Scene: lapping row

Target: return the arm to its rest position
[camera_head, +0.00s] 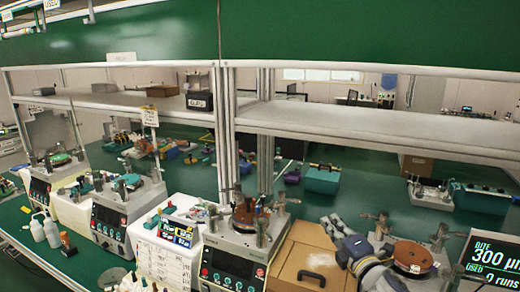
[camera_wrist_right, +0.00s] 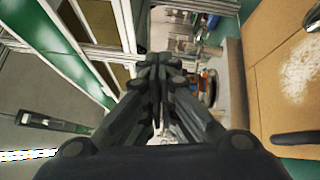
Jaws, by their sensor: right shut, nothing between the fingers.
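My right gripper (camera_head: 333,225) shows at the lower right of the head view, at the end of my grey and blue arm. It is above the right side of a brown box and close to a lapping machine. In the right wrist view its dark fingers (camera_wrist_right: 160,70) meet at the tips, with nothing between them. My left gripper is in neither view.
The brown box (camera_head: 287,265) has a white patch on top; it also shows in the wrist view (camera_wrist_right: 268,75). Lapping machines (camera_head: 235,255) stand along the green bench. White bottles (camera_head: 52,232) stand at left. A grey shelf (camera_head: 400,125) crosses above.

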